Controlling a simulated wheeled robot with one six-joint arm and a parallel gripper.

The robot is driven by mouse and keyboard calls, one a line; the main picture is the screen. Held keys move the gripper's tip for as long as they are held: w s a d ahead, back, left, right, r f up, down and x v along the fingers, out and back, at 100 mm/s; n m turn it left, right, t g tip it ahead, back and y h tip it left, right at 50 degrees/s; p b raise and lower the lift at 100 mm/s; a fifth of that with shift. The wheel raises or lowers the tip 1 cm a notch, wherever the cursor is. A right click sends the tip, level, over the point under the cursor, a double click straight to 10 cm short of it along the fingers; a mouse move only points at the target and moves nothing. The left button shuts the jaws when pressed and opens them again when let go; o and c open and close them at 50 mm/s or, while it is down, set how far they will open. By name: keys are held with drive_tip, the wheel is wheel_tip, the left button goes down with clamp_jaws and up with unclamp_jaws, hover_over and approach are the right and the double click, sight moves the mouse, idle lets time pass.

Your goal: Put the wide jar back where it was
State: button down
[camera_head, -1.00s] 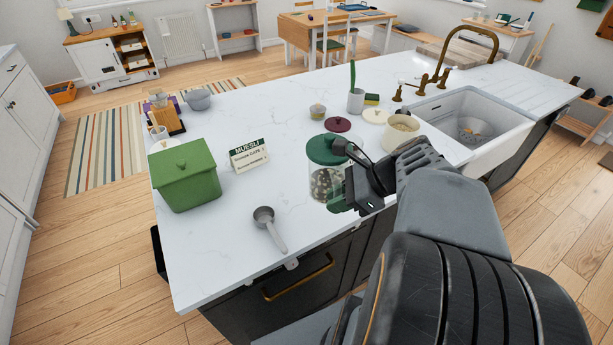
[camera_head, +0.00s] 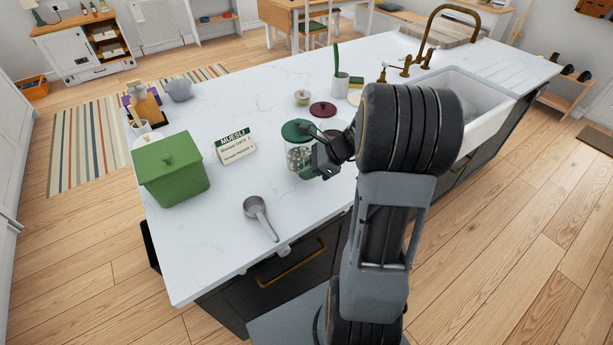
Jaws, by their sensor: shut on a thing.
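The wide jar appears to be the clear glass jar (camera_head: 296,159) with a dark green lid (camera_head: 297,130) and speckled contents. It is upright near the middle of the white counter, right of the muesli sign. My gripper (camera_head: 308,171) is at the jar's right front side and shut on it. The gripper hides part of the jar's lower right side. I cannot tell whether the jar's base touches the counter.
The muesli sign (camera_head: 236,147), a green lidded bin (camera_head: 172,172) and a metal scoop (camera_head: 259,214) are to the left. A dark red lid (camera_head: 323,109) and small bowl (camera_head: 302,97) lie behind. My arm covers the counter's right part. Bare counter lies between sign and jar.

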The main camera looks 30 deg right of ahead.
drive_tip(key=shift+w+f, duration=0.2)
drive_tip(key=shift+w+f+p, duration=0.1)
drive_tip(key=shift+f+p, duration=0.2)
drive_tip(key=shift+f, duration=1.35)
drive_tip(key=c, duration=1)
unclamp_jaws()
drive_tip(key=shift+f, duration=0.1)
drive_tip(key=shift+c, duration=0.2)
